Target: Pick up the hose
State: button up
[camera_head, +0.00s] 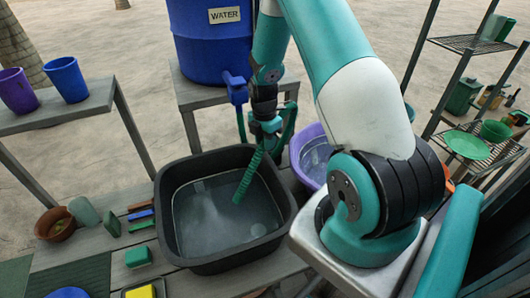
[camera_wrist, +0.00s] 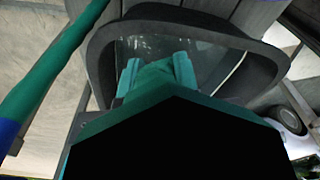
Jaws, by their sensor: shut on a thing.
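The green ribbed hose (camera_head: 247,177) hangs from my gripper, its free end pointing down over the black basin (camera_head: 171,235). My gripper (camera_head: 262,142) is shut on the hose above the basin's back edge. The upper part of the hose runs down from the blue tap of the water barrel. In the wrist view, my gripper's fingers (camera_wrist: 156,76) close on green material, and another length of hose (camera_wrist: 50,62) crosses on the left. The basin rim (camera_wrist: 258,55) lies beyond the fingers. My gripper hides part of the hose.
The blue barrel (camera_head: 207,50) labelled WATER stands behind on a grey stand. A purple basin (camera_head: 309,150) sits right of the black one, partly behind my arm. Small blocks and a clay bowl (camera_head: 56,224) lie on the left. Two cups (camera_head: 66,80) stand on a side table.

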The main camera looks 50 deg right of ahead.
jog(key=d+r+p, duration=0.2)
jog(key=d+r, duration=0.1)
jog(key=r, duration=0.8)
jog(key=d+r+p, duration=0.3)
jog(key=r, duration=0.9)
jog(key=shift+d+p, duration=0.15)
jog(key=shift+p, duration=0.2)
